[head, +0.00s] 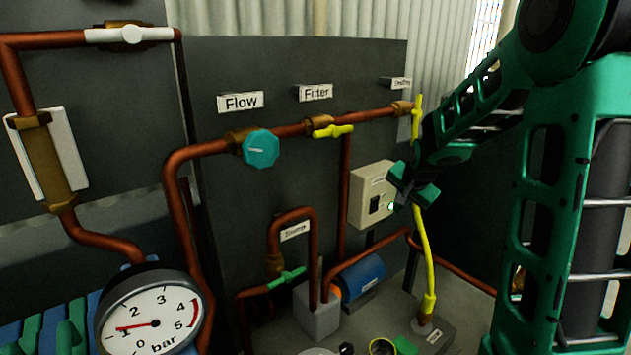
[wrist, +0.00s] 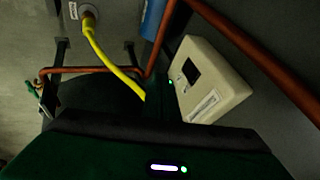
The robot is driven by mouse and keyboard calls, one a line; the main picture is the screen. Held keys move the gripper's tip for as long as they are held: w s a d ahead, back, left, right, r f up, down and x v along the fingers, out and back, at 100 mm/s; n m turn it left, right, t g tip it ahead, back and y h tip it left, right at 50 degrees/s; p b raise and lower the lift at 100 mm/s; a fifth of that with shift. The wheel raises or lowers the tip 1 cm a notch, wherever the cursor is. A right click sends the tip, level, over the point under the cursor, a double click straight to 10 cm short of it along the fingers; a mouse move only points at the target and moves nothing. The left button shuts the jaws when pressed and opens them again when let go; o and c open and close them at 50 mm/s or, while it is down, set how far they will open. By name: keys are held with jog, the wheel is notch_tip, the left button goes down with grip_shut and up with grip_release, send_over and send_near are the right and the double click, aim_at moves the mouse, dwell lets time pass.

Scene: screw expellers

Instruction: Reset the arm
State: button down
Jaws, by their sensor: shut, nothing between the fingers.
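My green arm comes in from the right of the head view. My gripper (head: 403,200) is shut and empty, at the right edge of the beige switch box (head: 368,190). I cannot tell whether it touches the box. The box carries a black switch and a small label, and a small green light glows by my gripper. In the wrist view the box (wrist: 212,85) lies right of centre, and my dark gripper housing fills the bottom.
Copper pipes (head: 345,175) run across the dark panel. On them are a teal knob (head: 261,149), yellow valve handle (head: 334,131) and green valve handle (head: 287,279). A yellow hose (head: 427,262) hangs below my gripper. A blue cylinder (head: 361,275) and pressure gauge (head: 153,318) stand lower.

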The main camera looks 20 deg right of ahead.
jog(key=shift+s, duration=0.1)
jog(key=s+a+n+g+y, duration=0.1)
jog(key=s+a+n+g, duration=0.2)
jog(key=s, duration=1.5)
jog(key=s+a+r+n+g+y, duration=0.1)
jog(key=s+a+n+g, duration=0.2)
jog(key=s, duration=1.6)
jog(key=shift+s+a+g, duration=0.25)
jog(key=shift+a+g, duration=0.05)
jog(key=shift+a, duration=0.05)
jog(key=shift+r, duration=0.1)
